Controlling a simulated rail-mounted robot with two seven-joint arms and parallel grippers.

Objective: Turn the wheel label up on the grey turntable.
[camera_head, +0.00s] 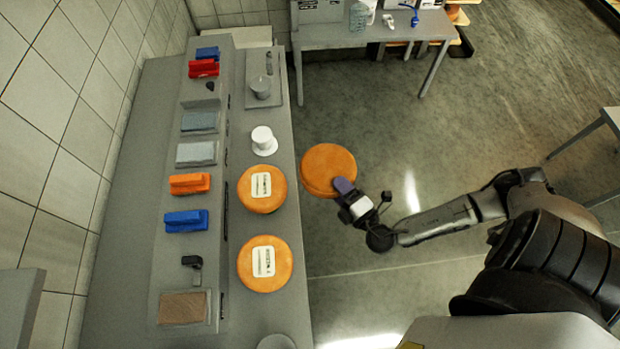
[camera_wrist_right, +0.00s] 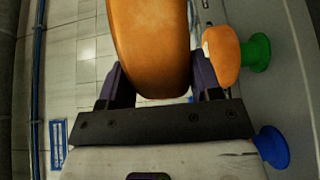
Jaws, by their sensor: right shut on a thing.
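My right gripper (camera_head: 343,187) is shut on an orange cheese wheel (camera_head: 328,168), held at its edge above the floor, just right of the bench. The wheel's face towards the head camera is plain, with no label showing. In the right wrist view the held wheel (camera_wrist_right: 152,45) stands between the two purple fingers (camera_wrist_right: 165,90). A grey round stand (camera_head: 260,87), which may be the grey turntable, is empty on the bench further back. Another greyish round top (camera_head: 275,342) is cut off at the bottom edge. My left gripper is out of view.
Two labelled wheels (camera_head: 262,189) (camera_head: 265,263) lie label up along the bench (camera_head: 108,225). A white stand (camera_head: 263,140) is empty. Coloured blocks line the raised ledge.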

